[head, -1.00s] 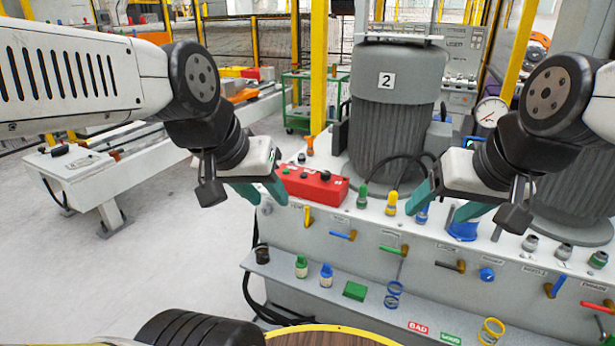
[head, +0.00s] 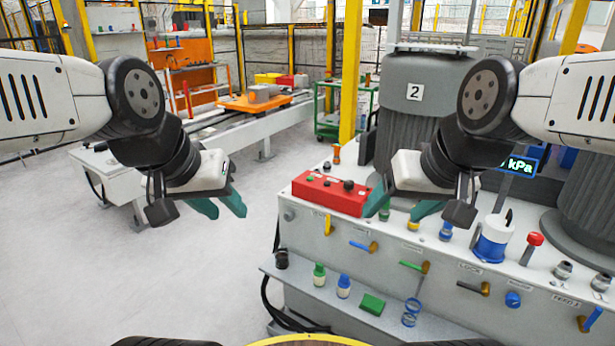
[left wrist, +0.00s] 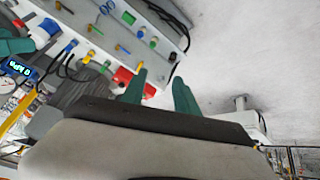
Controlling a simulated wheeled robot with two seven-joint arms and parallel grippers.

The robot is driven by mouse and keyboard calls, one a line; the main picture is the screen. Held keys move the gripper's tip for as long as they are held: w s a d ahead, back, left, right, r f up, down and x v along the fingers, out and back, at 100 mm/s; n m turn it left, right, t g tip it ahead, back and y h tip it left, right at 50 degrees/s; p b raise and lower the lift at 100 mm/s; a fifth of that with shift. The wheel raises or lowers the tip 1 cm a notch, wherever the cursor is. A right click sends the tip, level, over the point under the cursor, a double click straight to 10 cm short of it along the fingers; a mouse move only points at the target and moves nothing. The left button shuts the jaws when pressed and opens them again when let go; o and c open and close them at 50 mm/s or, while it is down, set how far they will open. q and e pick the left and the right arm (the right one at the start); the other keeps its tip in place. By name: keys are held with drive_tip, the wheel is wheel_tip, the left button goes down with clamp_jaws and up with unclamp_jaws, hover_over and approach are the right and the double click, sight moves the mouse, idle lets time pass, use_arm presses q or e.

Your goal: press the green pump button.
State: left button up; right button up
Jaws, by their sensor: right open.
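The red control box (head: 322,196) sits on the left end of the grey bench top, with small dark knobs or buttons on its upper face.
The bench (head: 345,268) carries coloured levers and fittings on its front. A lower shelf holds small bottles and a green block (head: 372,304). The grey cylinder marked 2 (head: 412,125) stands behind the box. Open floor (head: 150,270) lies on the left.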

idle(0.3)
use_arm(q)
clamp_jaws()
idle(1.6)
